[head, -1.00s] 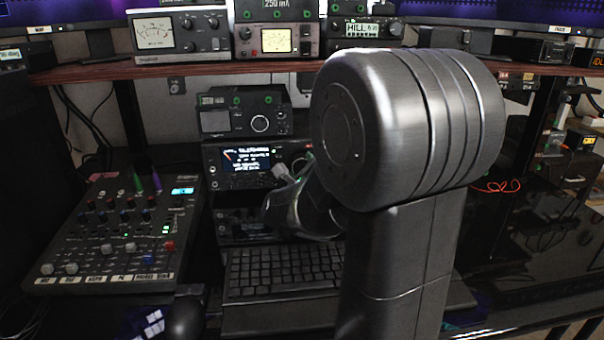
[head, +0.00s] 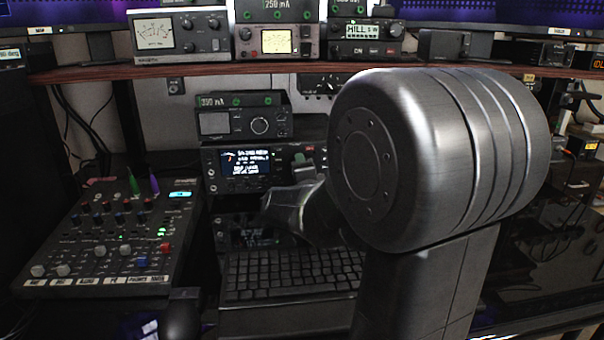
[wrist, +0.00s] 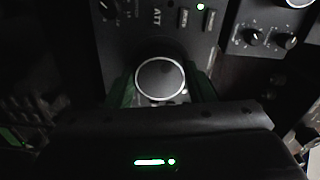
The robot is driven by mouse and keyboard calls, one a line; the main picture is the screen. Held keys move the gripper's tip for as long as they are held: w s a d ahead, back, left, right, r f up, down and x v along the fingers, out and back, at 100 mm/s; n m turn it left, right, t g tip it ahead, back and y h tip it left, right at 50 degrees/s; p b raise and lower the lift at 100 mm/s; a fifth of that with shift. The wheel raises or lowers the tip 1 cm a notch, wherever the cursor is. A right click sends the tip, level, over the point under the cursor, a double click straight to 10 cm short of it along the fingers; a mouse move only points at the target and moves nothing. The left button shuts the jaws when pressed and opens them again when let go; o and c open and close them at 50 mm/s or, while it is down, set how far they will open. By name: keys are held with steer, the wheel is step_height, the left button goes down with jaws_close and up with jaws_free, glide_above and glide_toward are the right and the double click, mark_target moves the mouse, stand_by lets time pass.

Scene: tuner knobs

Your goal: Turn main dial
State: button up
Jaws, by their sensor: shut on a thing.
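The main dial (wrist: 160,78) is a large round dark knob with a bright rim, on the front of a radio. In the wrist view it sits between the two fingers of my gripper (wrist: 161,90), which are shut on its sides. In the head view the radio (head: 240,182) has a lit display, and my gripper (head: 308,178) is at the right part of its front. My arm hides the dial there.
A mixer (head: 110,240) stands left of the radio, and a keyboard (head: 285,275) lies below it. Another unit (head: 240,122) is stacked above. A wooden shelf (head: 200,68) with meters runs across the top. Smaller knobs (wrist: 268,38) are at upper right in the wrist view.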

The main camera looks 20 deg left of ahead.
steer(key=shift+n, duration=0.9)
steer(key=o, duration=1)
steer(key=shift+c, duration=0.2)
steer(key=shift+p+v, duration=1.3)
steer(key=shift+v, duration=5.65)
steer(key=shift+a, duration=0.1)
